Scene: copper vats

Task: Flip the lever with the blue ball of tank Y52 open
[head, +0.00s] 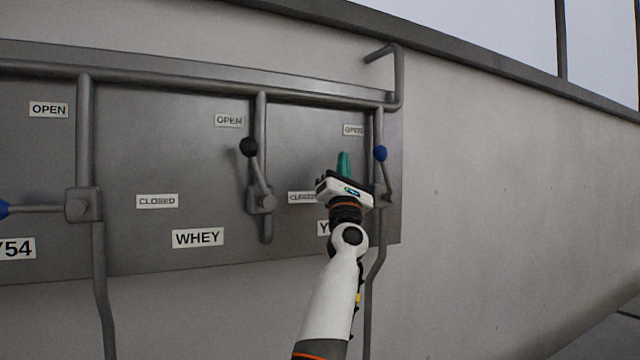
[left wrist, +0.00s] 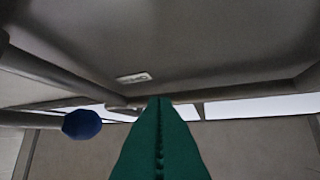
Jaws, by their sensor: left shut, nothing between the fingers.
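The lever (head: 386,176) with the blue ball (head: 380,153) is on the rightmost pipe of the panel. It stands nearly upright, ball at the top, near the OPEN label (head: 353,130). The tank sign (head: 323,228) below is mostly hidden by my arm; only a "Y" shows. My left gripper (head: 343,163) has its green fingers shut and empty, pointing up, just left of the ball in the head view. In the left wrist view the blue ball (left wrist: 82,124) is left of the fingers (left wrist: 158,105), with a visible gap. My right gripper is not in view.
A black-ball lever (head: 249,147) stands upright above the WHEY sign (head: 198,238). Another blue-ball lever (head: 35,209) lies horizontal at the left, by the Y54 sign (head: 17,248). A bent pipe (head: 397,78) juts out at the upper right. The vat wall (head: 500,180) to the right is bare.

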